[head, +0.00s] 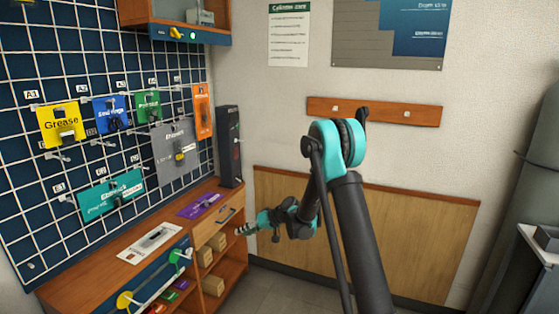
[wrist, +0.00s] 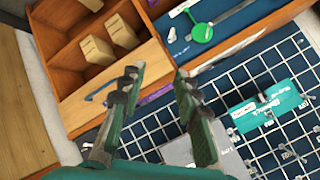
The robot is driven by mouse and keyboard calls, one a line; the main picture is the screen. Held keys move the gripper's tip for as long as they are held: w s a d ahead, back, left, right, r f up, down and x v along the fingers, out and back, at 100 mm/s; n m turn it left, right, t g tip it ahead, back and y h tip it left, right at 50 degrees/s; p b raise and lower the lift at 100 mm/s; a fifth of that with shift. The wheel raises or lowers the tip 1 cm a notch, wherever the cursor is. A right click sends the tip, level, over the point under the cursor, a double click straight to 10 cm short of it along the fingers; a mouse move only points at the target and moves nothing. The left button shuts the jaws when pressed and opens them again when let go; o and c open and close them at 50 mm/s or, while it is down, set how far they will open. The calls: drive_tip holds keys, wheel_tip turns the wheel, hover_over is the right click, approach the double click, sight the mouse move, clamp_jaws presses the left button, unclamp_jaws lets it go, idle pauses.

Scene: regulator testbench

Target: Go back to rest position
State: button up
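My gripper (wrist: 157,80) is open in the wrist view, its two fingers apart with nothing between them. In the head view my gripper (head: 243,229) is small, at the end of my bent teal and black arm, close to the right end of the wooden workbench (head: 85,277). It points left toward the bench, near a drawer front with a blue handle (head: 226,214). Whether it touches the bench cannot be told. The wrist view is turned, with the bench above the pegboard.
A blue pegboard (head: 50,98) with coloured cards and hooks stands at left. On the bench lie a purple card (head: 203,204) and a white plate (head: 150,243). A dark upright box (head: 229,147) stands at the bench's back right. Wooden blocks (head: 213,285) sit in shelves below.

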drive_tip(key=s+d+r+m+t+h, duration=0.1)
drive_tip(key=s+d+r+h, duration=0.25)
drive_tip(key=s+d, duration=0.5)
drive_tip(key=s+d+r+m+h, duration=0.2)
drive_tip(key=s+d+r, duration=0.2)
drive_tip(key=s+d, duration=0.45)
drive_tip(key=s+d+f+m+h, duration=0.2)
drive_tip(key=s+d+h, duration=0.3)
drive_tip(key=s+d, duration=1.1)
drive_tip(key=s+f, duration=0.1)
drive_tip(key=s, duration=0.2)
drive_tip(key=shift+d, duration=0.25)
drive_tip(key=shift+w, duration=0.1)
